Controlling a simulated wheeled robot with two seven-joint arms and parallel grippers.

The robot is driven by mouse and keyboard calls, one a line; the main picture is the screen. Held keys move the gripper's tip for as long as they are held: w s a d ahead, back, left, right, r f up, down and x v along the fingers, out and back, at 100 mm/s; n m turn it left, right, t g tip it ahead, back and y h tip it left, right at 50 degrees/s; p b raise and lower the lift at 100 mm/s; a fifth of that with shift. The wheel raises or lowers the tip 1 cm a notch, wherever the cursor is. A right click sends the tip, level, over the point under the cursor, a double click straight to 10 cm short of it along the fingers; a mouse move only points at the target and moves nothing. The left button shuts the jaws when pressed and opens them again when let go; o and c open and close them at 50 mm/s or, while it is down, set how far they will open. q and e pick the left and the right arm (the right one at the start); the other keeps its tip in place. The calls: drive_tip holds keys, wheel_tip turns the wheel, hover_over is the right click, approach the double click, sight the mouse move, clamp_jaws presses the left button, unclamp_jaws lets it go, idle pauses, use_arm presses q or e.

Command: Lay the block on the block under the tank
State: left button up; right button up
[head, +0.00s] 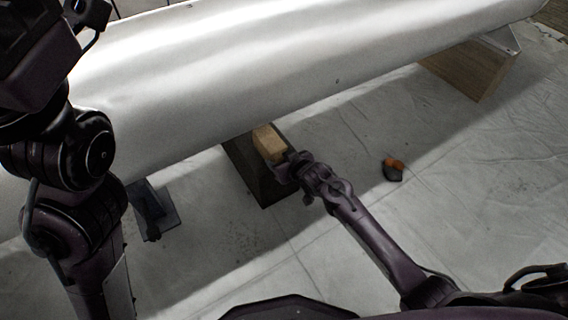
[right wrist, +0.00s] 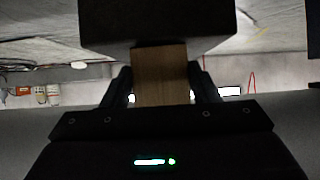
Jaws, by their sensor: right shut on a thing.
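The white tank (head: 300,62) lies across the head view. A pale wooden block (head: 268,140) is between the fingers of my right gripper (head: 284,163), at the tank's lower edge. In the right wrist view the same pale block (right wrist: 160,78) is between both fingers. A dark block (head: 260,185) lies on the floor, partly under the tank, and the pale block overlaps it in the picture. The dark block (right wrist: 155,22) fills the top middle of the wrist view. I cannot tell whether the two blocks touch. My left gripper is not clearly seen.
A wooden support (head: 470,68) stands under the tank's right part. A dark bracket-like piece (head: 153,208) is on the floor at left. A small orange and black object (head: 393,169) lies on the sheet. The sheeted floor (head: 470,180) is clear at right.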

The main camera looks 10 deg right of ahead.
drive_tip(key=shift+w+r, duration=0.1)
drive_tip(key=o, duration=0.9)
drive_tip(key=shift+o, duration=0.9)
